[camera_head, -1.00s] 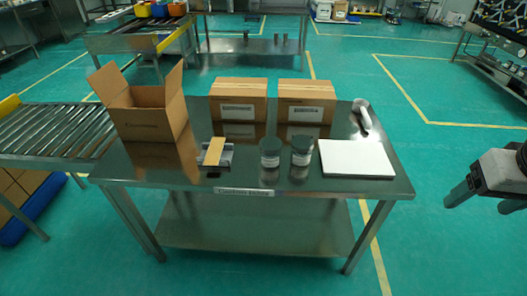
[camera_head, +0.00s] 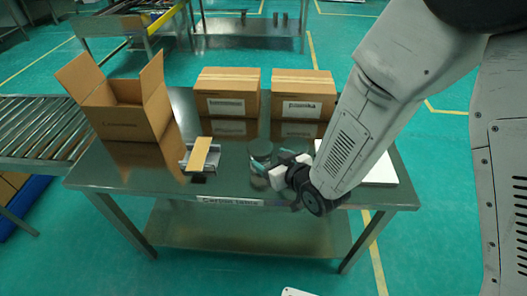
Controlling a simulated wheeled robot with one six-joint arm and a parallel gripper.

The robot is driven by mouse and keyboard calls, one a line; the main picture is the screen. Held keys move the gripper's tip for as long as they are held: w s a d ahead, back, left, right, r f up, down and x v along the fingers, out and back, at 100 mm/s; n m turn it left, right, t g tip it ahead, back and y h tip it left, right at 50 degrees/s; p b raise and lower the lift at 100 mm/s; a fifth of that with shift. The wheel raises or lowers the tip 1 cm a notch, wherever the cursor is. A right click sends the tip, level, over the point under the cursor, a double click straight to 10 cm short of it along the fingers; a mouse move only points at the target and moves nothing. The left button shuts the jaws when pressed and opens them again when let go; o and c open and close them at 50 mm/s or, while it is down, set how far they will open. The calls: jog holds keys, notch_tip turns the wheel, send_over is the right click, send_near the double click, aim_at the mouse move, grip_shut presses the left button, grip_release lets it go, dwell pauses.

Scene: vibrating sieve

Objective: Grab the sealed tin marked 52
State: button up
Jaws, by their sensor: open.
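A grey-lidded tin (camera_head: 260,148) stands upright on the steel table (camera_head: 228,178), near the middle of its front half. Its label is partly covered by my gripper and no number is readable, so I cannot tell if it is marked 52. The second, similar tin, on the right, is hidden behind my gripper and wrist. My gripper (camera_head: 274,160) is open, with its teal fingertips low over the table at the tins. One fingertip overlaps the visible tin in the picture; I cannot tell whether it touches.
A white board (camera_head: 380,172) lies at the right, partly behind my arm. Two closed cartons (camera_head: 227,84) (camera_head: 303,86) stand at the back. An open carton (camera_head: 125,122) is at the left. A small tray with a tan strip (camera_head: 200,154) lies left of the tins.

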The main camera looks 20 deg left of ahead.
aim_at(265, 152)
jog(key=shift+w+a, duration=0.1)
jog(key=shift+w, duration=0.15)
jog(key=x, duration=0.7)
jog(key=shift+w+a, duration=0.1)
jog(key=shift+w, duration=0.4)
jog(key=c, duration=0.7)
